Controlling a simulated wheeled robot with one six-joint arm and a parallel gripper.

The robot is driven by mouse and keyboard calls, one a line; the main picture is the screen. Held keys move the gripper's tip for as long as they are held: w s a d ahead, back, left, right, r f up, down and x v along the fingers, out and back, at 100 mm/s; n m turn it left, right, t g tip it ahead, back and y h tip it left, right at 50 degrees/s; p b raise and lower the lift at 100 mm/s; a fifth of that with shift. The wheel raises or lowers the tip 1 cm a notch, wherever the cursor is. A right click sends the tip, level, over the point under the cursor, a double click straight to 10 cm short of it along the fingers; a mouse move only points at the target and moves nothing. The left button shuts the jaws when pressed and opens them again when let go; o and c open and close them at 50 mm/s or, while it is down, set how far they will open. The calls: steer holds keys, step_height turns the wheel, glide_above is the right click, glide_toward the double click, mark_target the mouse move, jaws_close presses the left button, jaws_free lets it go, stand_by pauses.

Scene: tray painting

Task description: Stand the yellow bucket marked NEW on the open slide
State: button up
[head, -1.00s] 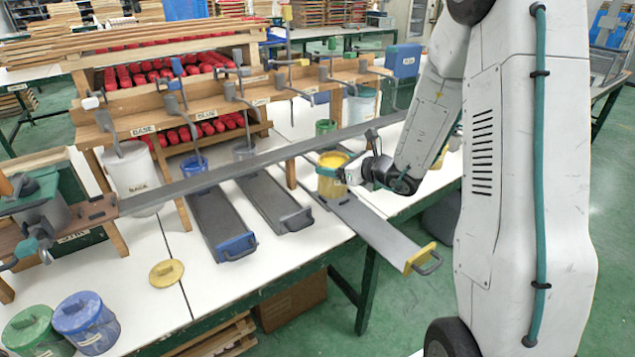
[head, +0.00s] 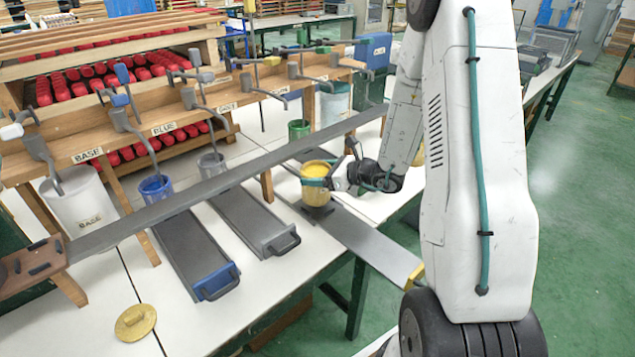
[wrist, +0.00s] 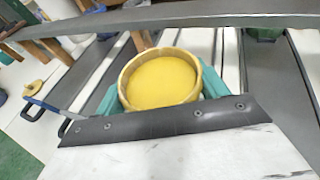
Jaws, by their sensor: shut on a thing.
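The yellow bucket (head: 316,195) is upright, full of yellow paint, above the pulled-out grey slide (head: 365,243) with the yellow end. No NEW mark is readable on it. A dark round patch lies right under it, and I cannot tell whether its bottom touches the slide. My gripper (head: 318,182) is shut on the bucket, its green fingers around the sides. In the wrist view the bucket's open rim and paint (wrist: 162,80) sit between the green fingers. The slide's yellow end is partly hidden behind my arm.
A long grey rail (head: 215,184) crosses just behind the bucket. The blue-ended slide (head: 190,245) and a grey slide (head: 253,220) lie to the left. A white BASE bucket (head: 85,205), a blue bucket (head: 156,188) and a green bucket (head: 299,130) stand farther back. A yellow lid (head: 135,322) lies front left.

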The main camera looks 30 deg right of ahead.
steer(key=shift+f, duration=1.4)
steer(key=shift+d+f, duration=0.1)
steer(key=shift+f, duration=0.05)
steer(key=o, duration=1.6)
